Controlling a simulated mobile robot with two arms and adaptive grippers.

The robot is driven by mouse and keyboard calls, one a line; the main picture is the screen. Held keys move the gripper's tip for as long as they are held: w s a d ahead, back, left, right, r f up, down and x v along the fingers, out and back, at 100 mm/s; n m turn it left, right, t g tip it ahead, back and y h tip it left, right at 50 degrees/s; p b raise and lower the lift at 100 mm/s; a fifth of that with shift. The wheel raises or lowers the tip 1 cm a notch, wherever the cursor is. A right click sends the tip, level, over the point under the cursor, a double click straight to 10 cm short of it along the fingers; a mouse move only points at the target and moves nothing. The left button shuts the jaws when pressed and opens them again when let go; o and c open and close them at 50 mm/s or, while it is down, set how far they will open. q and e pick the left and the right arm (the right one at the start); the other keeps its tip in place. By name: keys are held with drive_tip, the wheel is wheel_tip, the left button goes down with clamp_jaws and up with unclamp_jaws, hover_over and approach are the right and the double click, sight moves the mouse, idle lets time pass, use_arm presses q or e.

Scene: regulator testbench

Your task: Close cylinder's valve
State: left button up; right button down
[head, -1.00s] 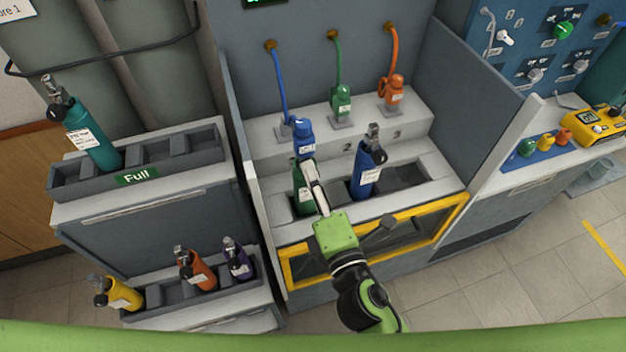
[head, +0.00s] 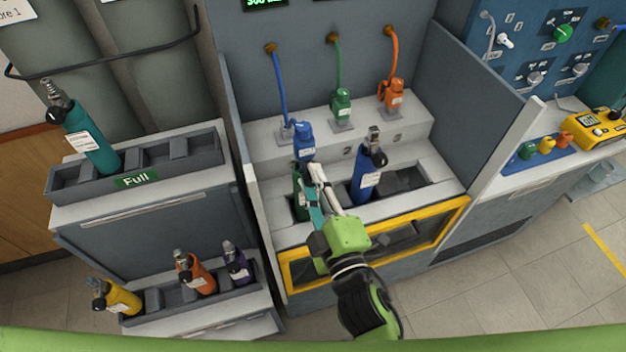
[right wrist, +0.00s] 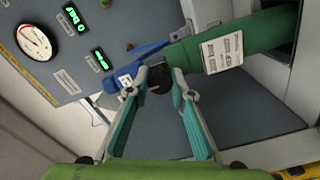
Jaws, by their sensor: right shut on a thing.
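A green cylinder (head: 300,200) stands in the left slot of the test bench, partly hidden behind my gripper in the head view. It shows large in the right wrist view (right wrist: 245,40), with a white label. A blue hose connector (head: 304,138) sits at its top. The cylinder's black valve knob (right wrist: 158,80) is between the fingertips of my right gripper (right wrist: 159,74), which is shut on it. In the head view the right gripper (head: 312,174) reaches the cylinder's upper end; the knob is hidden there. My left gripper is not in view.
A blue cylinder (head: 366,178) stands in the slot to the right, close to my arm. Green (head: 341,104) and orange (head: 393,97) connectors rest behind. A yellow-framed panel (head: 450,214) edges the bench front. A rack (head: 60,186) with a teal cylinder (head: 92,142) stands left.

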idle(0.5)
drive_tip(key=c, duration=1.8)
unclamp_jaws()
drive_tip(key=shift+o, duration=0.2)
drive_tip(key=v, duration=1.2)
